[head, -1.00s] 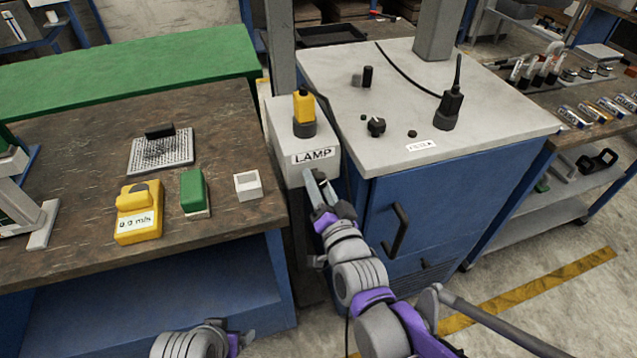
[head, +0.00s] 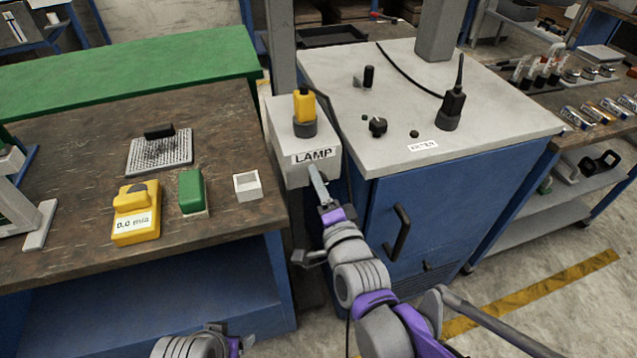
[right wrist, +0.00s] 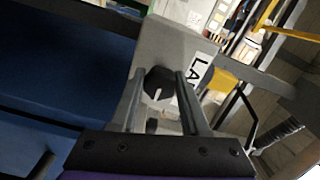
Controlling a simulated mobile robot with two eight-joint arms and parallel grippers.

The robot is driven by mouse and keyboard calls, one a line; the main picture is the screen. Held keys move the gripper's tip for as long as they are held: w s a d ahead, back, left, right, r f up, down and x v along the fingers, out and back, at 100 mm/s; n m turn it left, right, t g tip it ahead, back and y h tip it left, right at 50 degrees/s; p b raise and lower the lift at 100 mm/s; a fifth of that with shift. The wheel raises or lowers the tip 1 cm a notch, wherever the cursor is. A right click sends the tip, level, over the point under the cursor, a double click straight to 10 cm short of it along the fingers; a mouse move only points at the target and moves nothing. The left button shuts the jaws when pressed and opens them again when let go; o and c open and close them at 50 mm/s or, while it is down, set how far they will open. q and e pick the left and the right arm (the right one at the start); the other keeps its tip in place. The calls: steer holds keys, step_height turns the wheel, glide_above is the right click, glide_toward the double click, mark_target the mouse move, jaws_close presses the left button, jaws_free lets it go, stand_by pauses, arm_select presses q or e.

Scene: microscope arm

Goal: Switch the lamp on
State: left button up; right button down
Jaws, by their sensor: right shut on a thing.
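The lamp box (head: 285,135) is a light grey box labelled LAMP, fixed between the bench and the blue cabinet. A yellow and dark plug (head: 304,112) stands on its top. In the right wrist view, a black knob (right wrist: 159,84) with a white pointer line sits on the box face (right wrist: 170,45). My right gripper (head: 316,172) is at the box's front, below the label. Its fingers, also seen in the right wrist view (right wrist: 160,92), are shut on the knob. The head view hides the knob. My left gripper (head: 238,344) shows only partly at the bottom edge; its jaws are unclear.
The blue cabinet (head: 440,215) with a black handle (head: 397,230) stands close right of my right arm. The bench (head: 75,185) at left carries a yellow meter (head: 136,212), a green block (head: 193,190) and a small white open box (head: 247,186).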

stand_by(0.3)
steer(key=shift+c, duration=1.9)
jaws_free()
steer(key=p+v, duration=0.2)
steer(key=v, duration=0.8)
steer(key=shift+s+d, duration=0.15)
steer(key=shift+s, duration=0.25)
